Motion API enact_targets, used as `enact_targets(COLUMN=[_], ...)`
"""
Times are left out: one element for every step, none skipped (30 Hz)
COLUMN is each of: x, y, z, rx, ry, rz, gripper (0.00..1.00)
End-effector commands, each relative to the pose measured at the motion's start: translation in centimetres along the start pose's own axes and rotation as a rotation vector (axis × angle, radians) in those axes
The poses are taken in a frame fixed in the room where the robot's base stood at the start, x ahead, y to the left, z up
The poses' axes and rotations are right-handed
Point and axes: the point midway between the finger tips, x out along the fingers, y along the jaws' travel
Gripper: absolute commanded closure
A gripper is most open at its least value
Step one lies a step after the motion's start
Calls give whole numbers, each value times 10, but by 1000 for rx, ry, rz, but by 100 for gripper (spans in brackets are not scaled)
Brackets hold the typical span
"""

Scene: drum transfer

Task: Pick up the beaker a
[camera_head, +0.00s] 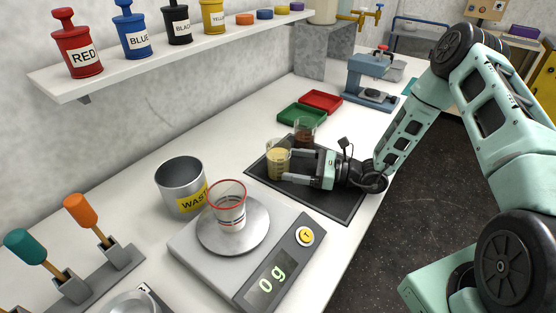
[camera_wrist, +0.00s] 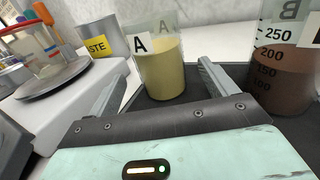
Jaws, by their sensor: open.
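Beaker a (camera_head: 278,160) is a clear glass beaker with pale yellow contents, standing upright on the black mat (camera_head: 335,205). In the wrist view beaker a (camera_wrist: 160,68) carries a label "A" and stands just beyond and between my fingers. My gripper (camera_head: 290,168) is open and comes in low from the right, its fingers level with the lower part of the beaker. In the wrist view my gripper (camera_wrist: 158,85) shows one finger on each side, with no clear contact on the glass.
A second beaker (camera_head: 304,132), with brown contents, stands close by on the mat; it also shows in the wrist view (camera_wrist: 285,65). A scale (camera_head: 195,245) reading 0 g bears an empty red-rimmed beaker (camera_head: 228,205). A metal waste can (camera_head: 178,185) stands behind the scale.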

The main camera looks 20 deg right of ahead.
Motion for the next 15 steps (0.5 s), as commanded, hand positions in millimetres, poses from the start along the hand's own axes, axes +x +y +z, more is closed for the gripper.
enact_targets(x=[4, 5, 6, 8, 10, 14, 18, 23, 29, 34, 38, 44, 47, 50, 53], y=[0, 0, 0, 0, 0, 0, 1, 1, 1, 1, 1, 0, 1, 0, 0], z=[0, 0, 0, 0, 0, 0, 1, 1, 1, 2, 2, 1, 1, 1, 0], rx=[0, 0, 1, 1, 1, 1, 1, 1, 1, 1, 0, 0, 0, 1, 1], ry=[1, 1, 1, 1, 1, 1, 1, 1, 1, 2, 2, 2, 2, 2, 2], rz=[1, 0, 0, 0, 0, 1, 1, 2, 3, 2, 2, 2, 2, 1, 0], gripper=[15, 15, 15, 15, 15, 15, 15, 15, 15, 15, 15, 15, 15, 15, 15])
